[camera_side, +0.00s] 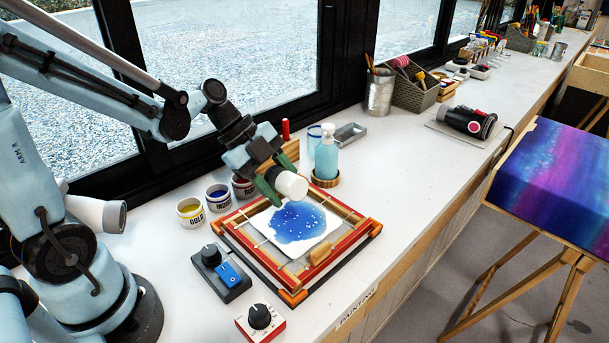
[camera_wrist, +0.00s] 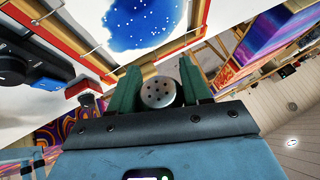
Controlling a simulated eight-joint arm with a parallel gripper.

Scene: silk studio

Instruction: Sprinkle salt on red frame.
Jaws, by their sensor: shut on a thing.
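The red frame (camera_side: 345,247) lies on the white counter with white silk stretched inside it. A blue painted patch (camera_side: 299,222) with white specks is on the silk. It also shows in the wrist view (camera_wrist: 135,18). My gripper (camera_side: 272,187) has green fingers shut on a white salt shaker (camera_side: 291,186). The shaker is tilted over the back left part of the frame, above the silk. In the wrist view its grey holed cap (camera_wrist: 158,92) shows between the fingers (camera_wrist: 158,84).
Paint jars (camera_side: 218,197) stand left of the frame. A blue pump bottle (camera_side: 327,155) stands behind it. A switch box (camera_side: 221,272) and a knob box (camera_side: 260,322) are in front.

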